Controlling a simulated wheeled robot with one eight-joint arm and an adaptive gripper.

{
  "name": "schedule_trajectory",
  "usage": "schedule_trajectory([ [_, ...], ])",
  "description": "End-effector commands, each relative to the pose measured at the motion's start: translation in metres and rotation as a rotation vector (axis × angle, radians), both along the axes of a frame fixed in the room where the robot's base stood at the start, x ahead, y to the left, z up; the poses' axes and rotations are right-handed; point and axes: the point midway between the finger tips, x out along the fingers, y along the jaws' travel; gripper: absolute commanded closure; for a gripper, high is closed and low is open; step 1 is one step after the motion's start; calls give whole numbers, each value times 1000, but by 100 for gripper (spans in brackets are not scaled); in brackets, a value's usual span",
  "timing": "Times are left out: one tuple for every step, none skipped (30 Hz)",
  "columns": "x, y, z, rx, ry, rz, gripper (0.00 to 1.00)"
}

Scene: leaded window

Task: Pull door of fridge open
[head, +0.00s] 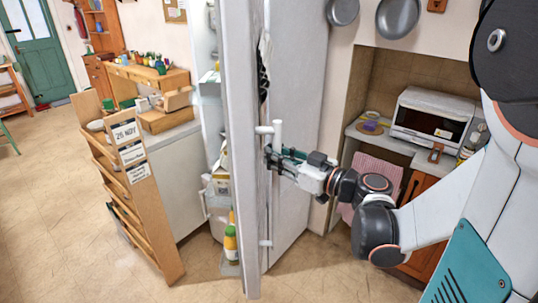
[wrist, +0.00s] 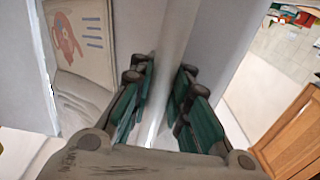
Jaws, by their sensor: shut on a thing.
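The fridge door (head: 240,150) stands open in the head view, seen nearly edge-on. Shelves with a bottle (head: 230,243) and packets show to its left. A pale vertical handle (head: 277,135) stands out on the door's right side. My gripper (head: 274,160) reaches in from the right and is shut on the handle at its upper part. In the wrist view the handle (wrist: 176,50) runs between the green-padded fingers of my gripper (wrist: 160,105). The exact finger contact is partly hidden.
A wooden rack (head: 133,190) with cards stands left of the fridge, beside a white unit. A microwave (head: 432,118) sits on the counter to the right. Open floor (head: 50,215) lies at the left. Pans hang above right.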

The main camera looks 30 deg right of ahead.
Motion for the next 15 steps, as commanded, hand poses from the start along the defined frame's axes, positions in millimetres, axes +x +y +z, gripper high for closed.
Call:
schedule_trajectory([
  [-4,4,-3,-4,5,9,100],
  [-4,5,-3,-4,5,9,100],
  [-4,5,-3,-4,5,9,100],
  [-4,5,-3,-4,5,9,100],
  [-4,5,-3,-4,5,9,82],
  [-4,4,-3,-4,5,9,73],
  [-4,4,-3,-4,5,8,67],
  [-3,4,-3,-4,4,8,62],
  [-3,4,-3,-4,4,7,62],
  [-3,3,-2,-4,3,7,62],
  [-3,3,-2,-3,3,6,62],
  [-2,3,-2,-3,3,6,62],
  [-2,2,-2,-2,2,5,62],
  [-2,2,-2,-2,2,5,62],
  [-2,2,-2,-2,2,4,62],
])
